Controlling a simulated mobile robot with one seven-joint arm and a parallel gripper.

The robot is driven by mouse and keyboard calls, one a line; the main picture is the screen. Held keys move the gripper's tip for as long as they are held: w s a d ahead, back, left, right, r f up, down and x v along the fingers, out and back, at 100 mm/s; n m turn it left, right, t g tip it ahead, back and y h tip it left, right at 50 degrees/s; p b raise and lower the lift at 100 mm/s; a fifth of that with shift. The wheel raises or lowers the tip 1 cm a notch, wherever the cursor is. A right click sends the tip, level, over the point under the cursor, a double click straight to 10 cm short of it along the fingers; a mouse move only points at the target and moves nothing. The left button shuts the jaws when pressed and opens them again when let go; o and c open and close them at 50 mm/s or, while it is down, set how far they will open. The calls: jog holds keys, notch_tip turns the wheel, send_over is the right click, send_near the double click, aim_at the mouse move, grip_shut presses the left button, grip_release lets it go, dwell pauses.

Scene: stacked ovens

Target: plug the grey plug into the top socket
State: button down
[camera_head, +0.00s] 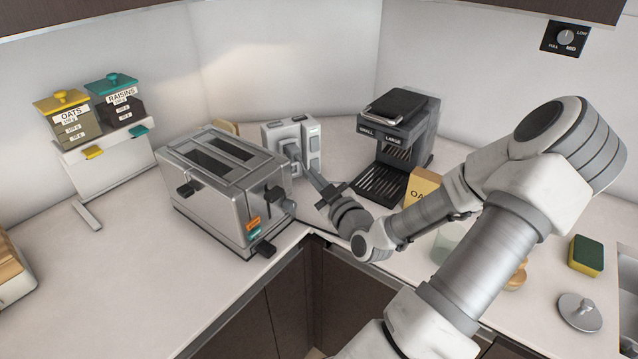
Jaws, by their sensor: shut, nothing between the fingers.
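A white socket block (313,142) stands on the counter in the back corner, between the toaster and the coffee machine. It has several grey parts on its front. A grey piece that looks like the plug (291,150) sits at the upper front of the block. I cannot tell whether it is fully seated in the top socket. My gripper (300,163) is shut and empty, its slim tip reaching up and left to the front of the block, at or just beside the grey piece. The gripper hides part of the block's lower front, and contact is unclear.
A steel toaster (225,190) stands close on the left of my gripper. A black coffee machine (402,140) stands on the right. A dispenser stand (105,165) is at far left. A sponge (585,255) and a round metal lid (580,311) lie at right.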

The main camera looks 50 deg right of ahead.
aim_at(295, 155)
jog(key=shift+x, duration=1.8)
jog(key=shift+w+d, duration=0.1)
jog(key=shift+w, duration=0.1)
